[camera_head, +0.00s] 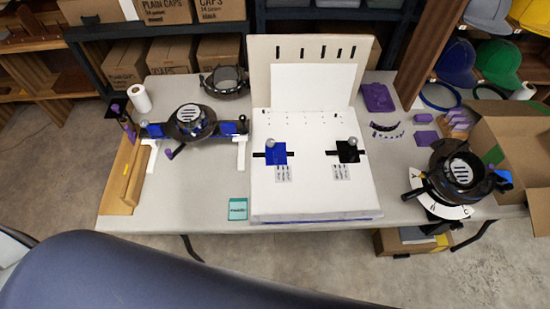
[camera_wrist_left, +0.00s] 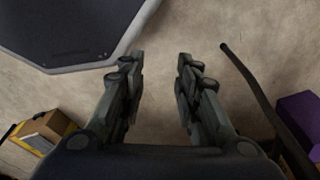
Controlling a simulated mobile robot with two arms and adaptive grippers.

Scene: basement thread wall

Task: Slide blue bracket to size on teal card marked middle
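The blue bracket (camera_head: 274,155) is on the white board (camera_head: 315,200) on the table, on a short dark slot, with a grey ball knob at its top and a small printed label below it. A similar black bracket (camera_head: 348,153) is on another slot to its right. The teal card (camera_head: 238,209) lies flat on the table left of the board's front corner; its print is too small to read. My left gripper (camera_wrist_left: 155,85) shows only in the left wrist view, open and empty above the bare floor, away from the brackets. My right gripper is not in view.
A round black device on a blue rail (camera_head: 188,123) stands at the table's left; another with a white dial (camera_head: 456,172) stands right. A tall slotted panel (camera_head: 312,72) rises behind the board. An open cardboard box (camera_head: 510,135) is at the right edge.

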